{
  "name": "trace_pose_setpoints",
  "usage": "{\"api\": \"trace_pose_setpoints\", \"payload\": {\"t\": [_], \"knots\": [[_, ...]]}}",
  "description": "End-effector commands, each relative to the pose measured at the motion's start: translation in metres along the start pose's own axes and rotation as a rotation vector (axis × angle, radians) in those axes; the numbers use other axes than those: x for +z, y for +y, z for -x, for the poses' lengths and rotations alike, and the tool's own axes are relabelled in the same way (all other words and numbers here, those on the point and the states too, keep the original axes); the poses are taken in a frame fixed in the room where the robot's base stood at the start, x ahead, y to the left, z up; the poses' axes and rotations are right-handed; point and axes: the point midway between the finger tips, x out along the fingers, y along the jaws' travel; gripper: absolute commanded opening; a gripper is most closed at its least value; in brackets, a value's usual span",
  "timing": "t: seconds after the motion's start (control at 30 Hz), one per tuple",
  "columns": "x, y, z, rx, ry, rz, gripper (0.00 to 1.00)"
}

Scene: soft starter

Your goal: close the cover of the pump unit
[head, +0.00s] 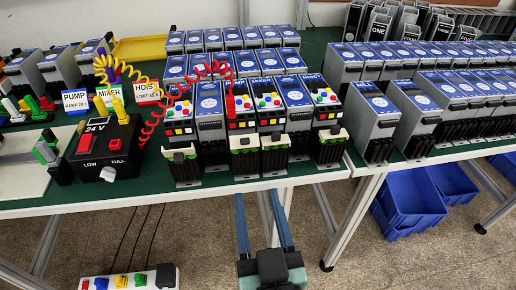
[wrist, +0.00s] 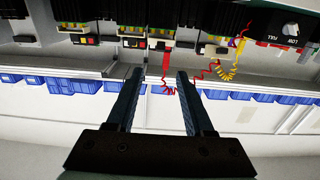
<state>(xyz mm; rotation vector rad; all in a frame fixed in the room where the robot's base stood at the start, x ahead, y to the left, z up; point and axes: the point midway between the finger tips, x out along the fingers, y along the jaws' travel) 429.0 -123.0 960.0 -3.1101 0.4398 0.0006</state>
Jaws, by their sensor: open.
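Several grey units with keypads stand in the front row on the green bench. The small labels are hard to read; one beside the unit marked MIXER (head: 268,95) seems to be the pump unit (head: 240,104). Pale terminal parts (head: 244,144) show low on its front; I cannot tell its cover's position. My gripper (head: 259,194) is open and empty, below and in front of the bench edge, apart from the units. In the wrist view, which looks upside down, its two fingers (wrist: 160,73) are spread, with unit fronts beyond them.
A black 24 V box (head: 105,150) with red and yellow coiled leads stands at left. More units crowd the bench behind and right. Blue bins (head: 408,200) sit under the bench; a socket strip (head: 130,281) lies on the floor.

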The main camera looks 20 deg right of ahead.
Motion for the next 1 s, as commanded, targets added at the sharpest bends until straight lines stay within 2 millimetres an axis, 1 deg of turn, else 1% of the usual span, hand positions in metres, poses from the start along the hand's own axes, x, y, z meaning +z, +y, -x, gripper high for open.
{"api": "trace_pose_setpoints", "payload": {"t": [0.13, 0.27, 0.6, 0.8, 1.0], "knots": [[-0.001, 0.0, -0.011, 0.0, 0.002, 0.0, 0.53], [-0.003, 0.0, -0.028, 0.0, 0.003, 0.002, 0.53], [-0.003, 0.0, -0.084, 0.0, 0.003, 0.001, 0.53], [-0.002, 0.0, -0.112, -0.001, 0.002, 0.001, 0.53], [-0.002, -0.001, -0.126, -0.001, 0.001, 0.001, 0.53]]}}
